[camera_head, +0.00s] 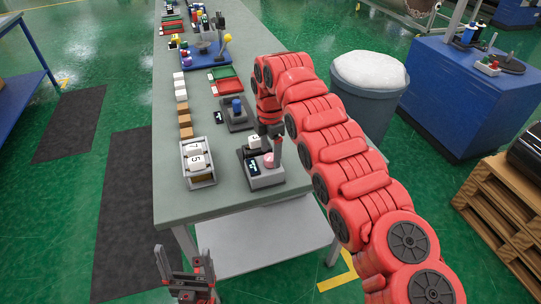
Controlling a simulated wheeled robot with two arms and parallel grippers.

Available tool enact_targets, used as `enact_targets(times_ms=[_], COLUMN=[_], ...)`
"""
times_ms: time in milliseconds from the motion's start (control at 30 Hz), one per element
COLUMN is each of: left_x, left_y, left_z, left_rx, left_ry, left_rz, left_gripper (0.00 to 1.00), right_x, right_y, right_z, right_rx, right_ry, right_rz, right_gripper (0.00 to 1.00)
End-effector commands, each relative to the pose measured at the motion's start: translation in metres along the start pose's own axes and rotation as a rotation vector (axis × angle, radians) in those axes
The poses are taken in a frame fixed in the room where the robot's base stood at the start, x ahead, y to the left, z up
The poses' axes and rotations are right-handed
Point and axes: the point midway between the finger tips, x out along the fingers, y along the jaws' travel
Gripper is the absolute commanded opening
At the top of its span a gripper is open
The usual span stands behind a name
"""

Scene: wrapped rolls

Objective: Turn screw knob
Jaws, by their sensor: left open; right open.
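A grey device (265,181) with a small dark display stands near the front right edge of the long table. A pink knob-like piece (268,160) is on it, partly hidden by my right gripper. My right gripper (267,147) points down right over this device, and its fingers are open. I cannot tell whether they touch the pink piece. A white block (254,142) with a dark mark shows beside the fingers. Behind, a similar dark device (236,119) carries a blue knob (237,105). My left gripper (188,279) is open and empty, low in front of the table.
A grey tray (200,183) holds white numbered rolls left of the device. Brown and white blocks (184,120) line the table's left side. Red and green trays (224,86) lie further back. A grey bin (372,100) stands right of the table, behind my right arm.

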Motion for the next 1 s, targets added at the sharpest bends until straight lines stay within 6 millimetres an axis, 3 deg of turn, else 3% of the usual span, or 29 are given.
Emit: enact_targets(times_ms=[200, 500, 733, 1000], left_x=[0.006, 0.071, 0.1, 0.106], left_y=[0.0, -0.004, -0.005, -0.005], left_z=[-0.001, -0.012, -0.017, -0.018], left_rx=[0.0, 0.0, 0.0, 0.0], left_ry=[0.0, 0.0, 0.0, 0.0], left_rz=[0.0, 0.0, 0.0, 0.0], left_gripper=[0.92, 0.92, 0.92, 0.92], right_x=[-0.051, -0.122, -0.151, -0.158], right_y=[0.001, -0.001, 0.0, 0.0], right_z=[-0.003, 0.0, 0.0, 0.0], right_rx=[-0.002, 0.001, 0.0, 0.0], right_ry=[0.002, 0.002, 0.001, 0.001], right_rz=[0.002, -0.003, 0.0, 0.0], right_gripper=[0.79, 0.79, 0.79, 0.79])
